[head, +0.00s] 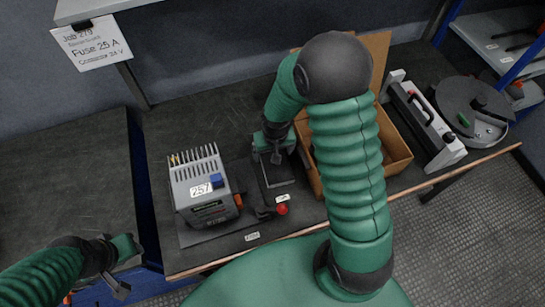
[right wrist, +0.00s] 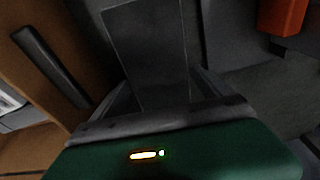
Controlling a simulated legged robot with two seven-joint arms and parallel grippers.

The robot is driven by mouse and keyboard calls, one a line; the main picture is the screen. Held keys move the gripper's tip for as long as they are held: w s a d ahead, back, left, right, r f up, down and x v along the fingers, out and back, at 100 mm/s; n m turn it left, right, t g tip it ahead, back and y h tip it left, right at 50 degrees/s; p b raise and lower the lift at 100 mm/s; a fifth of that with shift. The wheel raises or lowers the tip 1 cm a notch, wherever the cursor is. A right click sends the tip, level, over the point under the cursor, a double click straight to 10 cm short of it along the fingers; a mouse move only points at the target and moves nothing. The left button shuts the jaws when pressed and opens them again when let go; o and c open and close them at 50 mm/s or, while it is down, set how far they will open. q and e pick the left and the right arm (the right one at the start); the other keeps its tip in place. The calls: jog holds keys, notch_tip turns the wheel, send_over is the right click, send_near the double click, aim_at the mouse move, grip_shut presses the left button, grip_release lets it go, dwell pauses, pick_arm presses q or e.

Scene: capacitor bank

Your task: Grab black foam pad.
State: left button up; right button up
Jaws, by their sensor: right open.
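My right gripper (head: 275,152) is over the middle of the bench, just left of the cardboard box, pointing down. In the right wrist view its jaws are open around a dark, flat rectangular piece (right wrist: 148,50), which may be the black foam pad. I cannot tell whether the jaws touch it. In the head view the gripper and arm hide most of this spot. A dark fixture (head: 275,180) with a white label and a red knob (head: 282,209) lies just below the gripper. My left gripper (head: 112,268) is at the lower left, away from these things; its jaw state is unclear.
A grey device marked 257 (head: 205,188) stands left of the fixture. The cardboard box (head: 398,160) stands to the right, partly behind my right arm. A white device with a black handle (head: 428,122) and a round grey reel (head: 470,105) are farther right. The far-left bench (head: 60,180) is clear.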

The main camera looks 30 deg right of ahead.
jog(key=shift+d+f, duration=0.15)
jog(key=shift+d, duration=0.1)
jog(key=shift+a, duration=0.3)
jog(key=c, duration=1.1)
jog(key=shift+d, duration=0.1)
